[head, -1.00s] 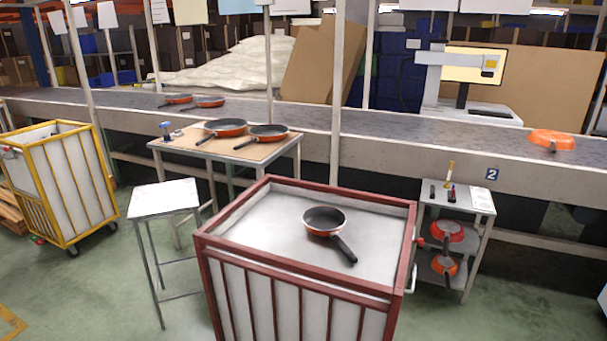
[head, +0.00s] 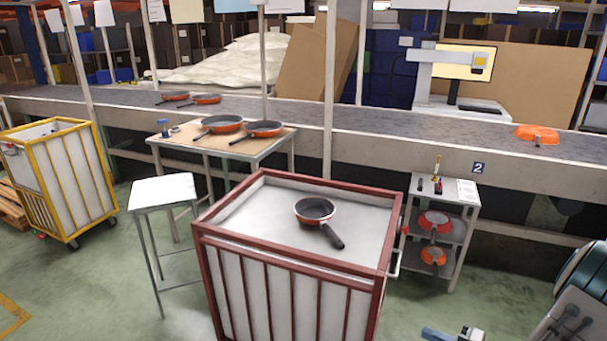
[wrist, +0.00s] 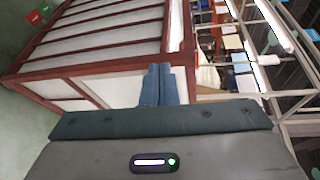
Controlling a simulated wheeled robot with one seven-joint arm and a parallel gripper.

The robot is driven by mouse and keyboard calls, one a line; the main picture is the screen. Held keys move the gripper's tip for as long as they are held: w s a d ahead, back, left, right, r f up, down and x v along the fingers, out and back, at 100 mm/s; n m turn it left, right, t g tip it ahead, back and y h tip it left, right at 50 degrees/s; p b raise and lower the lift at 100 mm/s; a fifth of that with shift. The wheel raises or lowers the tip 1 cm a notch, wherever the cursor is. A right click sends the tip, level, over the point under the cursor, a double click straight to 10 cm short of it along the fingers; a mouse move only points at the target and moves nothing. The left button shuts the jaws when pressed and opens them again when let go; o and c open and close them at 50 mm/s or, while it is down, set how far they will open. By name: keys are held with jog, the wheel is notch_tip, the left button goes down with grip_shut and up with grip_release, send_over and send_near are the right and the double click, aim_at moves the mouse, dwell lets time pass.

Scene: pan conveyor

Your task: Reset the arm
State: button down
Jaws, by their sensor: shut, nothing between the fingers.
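My gripper (head: 428,333) shows at the bottom edge of the head view, right of the red-framed cart (head: 283,240). Its blue fingers are together and empty in the wrist view (wrist: 158,84). Part of my arm (head: 575,310) shows at the lower right of the head view. The gripper is apart from the cart, whose red frame and white side (wrist: 100,45) fill the left of the wrist view. A frying pan (head: 315,209) with an orange outside and black handle lies on the cart's white top, away from my gripper.
A small shelf stand (head: 463,188) with pans on its lower levels stands right of the cart. Behind runs a conveyor (head: 350,118) carrying several pans. A wooden table (head: 180,145) holds two pans. A white stool (head: 163,192) and yellow cart (head: 70,170) stand left. Green floor is open in front.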

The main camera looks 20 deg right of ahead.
jog(key=w+a+r+n+g+p, duration=0.15)
jog(key=a+r+n+g, duration=0.25)
jog(key=a+r+g, duration=0.45)
jog(key=w+a+r+n+g+p, duration=0.1)
jog(key=a+r+n+g+p, duration=0.25)
jog(key=a, duration=0.75)
jog(key=s+a+r+n+h+p, duration=0.1)
jog(key=s+a+r+n+h, duration=0.1)
jog(key=r, duration=0.5)
jog(key=s+a+r+n+h+p, duration=0.2)
jog(key=s+a+r+n+h, duration=0.1)
jog(key=a+r+h, duration=0.3)
notch_tip(320, 180, up, 2)
jog(key=s+a, duration=0.1)
jog(key=a, duration=0.1)
jog(key=shift+a+t, duration=0.3)
jog(key=shift+d, duration=0.15)
